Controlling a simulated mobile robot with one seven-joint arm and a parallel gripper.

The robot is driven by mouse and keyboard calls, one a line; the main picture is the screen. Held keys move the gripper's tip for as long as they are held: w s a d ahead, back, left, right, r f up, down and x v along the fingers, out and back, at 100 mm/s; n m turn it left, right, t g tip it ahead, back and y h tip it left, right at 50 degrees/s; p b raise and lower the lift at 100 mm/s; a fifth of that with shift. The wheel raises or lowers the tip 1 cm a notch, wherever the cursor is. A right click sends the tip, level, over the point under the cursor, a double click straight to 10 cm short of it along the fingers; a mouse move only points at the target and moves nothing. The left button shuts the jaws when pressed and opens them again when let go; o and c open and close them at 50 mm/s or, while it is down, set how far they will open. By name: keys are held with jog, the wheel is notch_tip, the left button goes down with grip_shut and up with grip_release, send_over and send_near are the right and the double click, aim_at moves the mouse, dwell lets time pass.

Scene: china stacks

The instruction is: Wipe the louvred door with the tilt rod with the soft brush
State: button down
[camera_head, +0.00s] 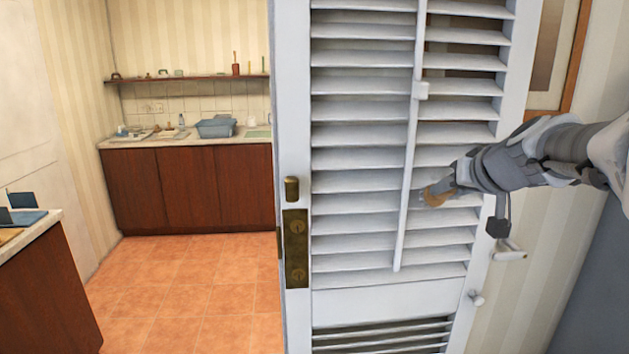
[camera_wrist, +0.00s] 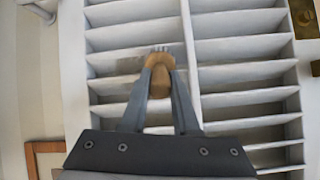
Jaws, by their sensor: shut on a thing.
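The white louvred door (camera_head: 360,206) fills the middle of the head view, with its vertical tilt rod (camera_head: 408,165) running down the slats. The door's slats (camera_wrist: 240,75) and the tilt rod (camera_wrist: 189,45) also fill the wrist view. My gripper (camera_head: 445,189) comes in from the right, in front of the slats just right of the rod. It is shut on the soft brush (camera_head: 434,195), whose tan wooden body (camera_wrist: 158,82) shows between the fingers in the wrist view. The brush's far end is at the slats beside the rod; I cannot tell whether it touches them.
Brass door hardware (camera_head: 296,248) sits on the door's left edge, and a lever handle (camera_head: 510,250) is at the right. A framed picture (camera_head: 570,60) hangs behind. Left of the door is open tiled floor (camera_head: 190,285), with a kitchen counter (camera_head: 190,143) beyond.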

jog(key=shift+w, duration=0.6)
